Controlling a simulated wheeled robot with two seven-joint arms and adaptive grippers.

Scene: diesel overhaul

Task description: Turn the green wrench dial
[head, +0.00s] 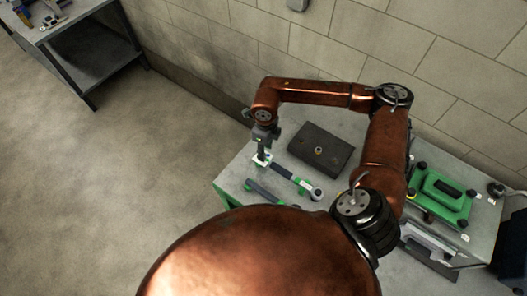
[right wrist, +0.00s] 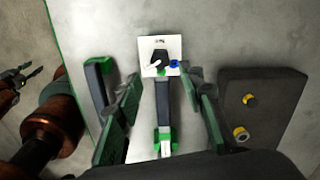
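A wrench with a dark handle and green parts (right wrist: 163,105) lies on the grey table. At its far end is a white square plate (right wrist: 160,55) bearing a dark dial (right wrist: 159,58) with a white pointer and a blue knob. The wrench also shows in the head view (head: 290,179). My right gripper (right wrist: 160,88) is open, its fingers apart on either side of the wrench handle, just short of the plate. In the head view my right gripper (head: 262,153) points down over the plate end. My left gripper (right wrist: 22,76) shows partly at the left edge of the wrist view.
A second green-and-dark tool (head: 265,193) lies beside the wrench. A dark block (head: 321,149) with brass-coloured fittings is close on the other side. A green-topped unit (head: 440,195) stands at the table's right. A block wall (head: 400,50) runs behind.

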